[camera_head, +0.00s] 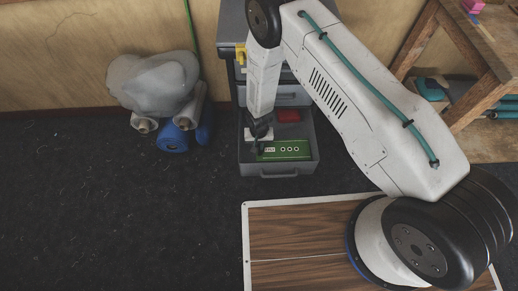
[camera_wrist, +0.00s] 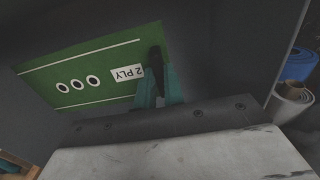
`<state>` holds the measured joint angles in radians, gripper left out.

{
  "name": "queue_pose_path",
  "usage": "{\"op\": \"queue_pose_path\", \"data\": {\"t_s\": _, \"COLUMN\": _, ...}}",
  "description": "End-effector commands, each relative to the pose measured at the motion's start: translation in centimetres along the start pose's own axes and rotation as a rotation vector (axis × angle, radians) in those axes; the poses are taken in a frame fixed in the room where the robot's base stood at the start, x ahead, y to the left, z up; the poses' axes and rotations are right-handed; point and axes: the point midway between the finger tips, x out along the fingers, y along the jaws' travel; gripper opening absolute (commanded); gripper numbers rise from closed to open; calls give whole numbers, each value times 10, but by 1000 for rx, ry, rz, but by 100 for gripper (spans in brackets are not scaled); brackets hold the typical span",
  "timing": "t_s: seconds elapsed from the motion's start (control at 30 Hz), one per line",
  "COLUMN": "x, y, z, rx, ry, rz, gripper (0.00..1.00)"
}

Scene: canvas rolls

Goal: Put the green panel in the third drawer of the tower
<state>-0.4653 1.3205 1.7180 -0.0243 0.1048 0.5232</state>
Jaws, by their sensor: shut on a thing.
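The grey drawer tower (camera_head: 231,32) stands against the wall, partly hidden by my arm. A low drawer (camera_head: 279,170) is pulled out; I cannot count the drawers above it clearly. The green panel (camera_head: 292,151), with white lines, three ringed dots and a "2 PLY" label, is inside this drawer's outline, near its front. It also shows in the wrist view (camera_wrist: 98,72). My gripper (camera_head: 258,146) reaches down into the drawer at the panel's left end. In the wrist view its teal fingers (camera_wrist: 159,84) are shut on the panel's edge by the label. Whether the panel touches the drawer floor is unclear.
A red thing (camera_head: 288,115) lies at the back of the open drawer. A grey bag (camera_head: 155,82), white rolls and a blue roll (camera_head: 172,138) stand left of the tower. A wooden shelf (camera_head: 478,62) is at right. The dark floor at left is clear.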

Motion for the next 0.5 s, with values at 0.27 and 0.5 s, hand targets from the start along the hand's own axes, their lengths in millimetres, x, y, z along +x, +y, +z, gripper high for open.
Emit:
{"op": "queue_pose_path", "data": {"t_s": 0.27, "x": 34, "y": 0, "z": 0, "rx": 0, "ry": 0, "rz": 0, "gripper": 0}}
{"op": "queue_pose_path", "data": {"t_s": 0.5, "x": 34, "y": 0, "z": 0, "rx": 0, "ry": 0, "rz": 0, "gripper": 0}}
